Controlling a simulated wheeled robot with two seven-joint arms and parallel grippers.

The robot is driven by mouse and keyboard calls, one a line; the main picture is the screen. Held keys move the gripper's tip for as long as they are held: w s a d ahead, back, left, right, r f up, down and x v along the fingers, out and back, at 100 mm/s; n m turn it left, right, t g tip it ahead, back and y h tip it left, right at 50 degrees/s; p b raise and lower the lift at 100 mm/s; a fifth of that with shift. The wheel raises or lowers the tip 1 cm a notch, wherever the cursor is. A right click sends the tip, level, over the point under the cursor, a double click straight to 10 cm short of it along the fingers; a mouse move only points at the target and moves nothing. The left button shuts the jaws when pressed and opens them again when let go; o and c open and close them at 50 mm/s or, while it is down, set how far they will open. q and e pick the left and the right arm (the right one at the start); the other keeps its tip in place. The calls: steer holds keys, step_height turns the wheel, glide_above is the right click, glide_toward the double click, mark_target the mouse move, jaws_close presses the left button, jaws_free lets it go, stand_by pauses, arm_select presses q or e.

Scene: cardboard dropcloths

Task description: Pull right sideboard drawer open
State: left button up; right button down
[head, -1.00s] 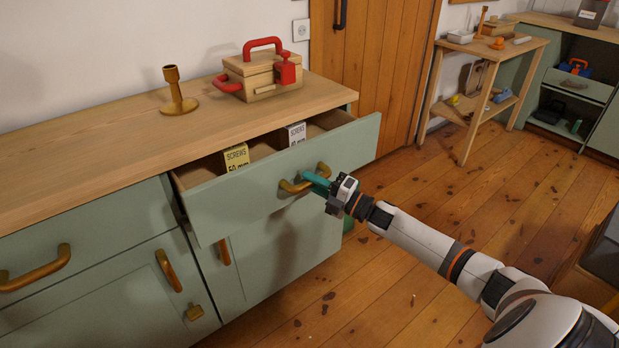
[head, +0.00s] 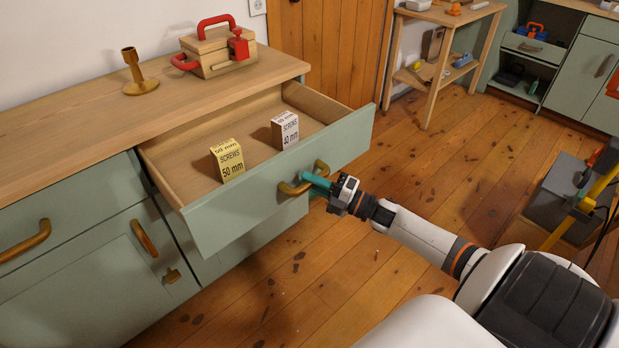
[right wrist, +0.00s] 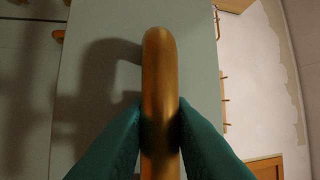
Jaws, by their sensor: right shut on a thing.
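The right sideboard drawer (head: 240,209) is pulled well out in the head view, its green front angled toward me. Inside stand a yellow screw box (head: 228,160) marked 50 mm and a white and brown screw box (head: 285,130) marked 40 mm. My right gripper (head: 310,181) is shut on the brass drawer handle (head: 291,188). The right wrist view shows the handle (right wrist: 160,85) between the two teal fingers (right wrist: 160,135). My left gripper is not in view.
The wooden sideboard top (head: 60,120) carries a brass candlestick (head: 138,73) and a wooden toolbox (head: 217,54) with red handles. Wooden floor (head: 420,170) lies open right of the drawer. A dark grey box (head: 556,195) stands at the right. A small workbench (head: 440,15) is farther back.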

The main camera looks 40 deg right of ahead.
stand_by(0.3)
steer(key=c, duration=1.3)
jaws_free()
steer(key=v, duration=1.2)
steer(key=shift+f, duration=0.15)
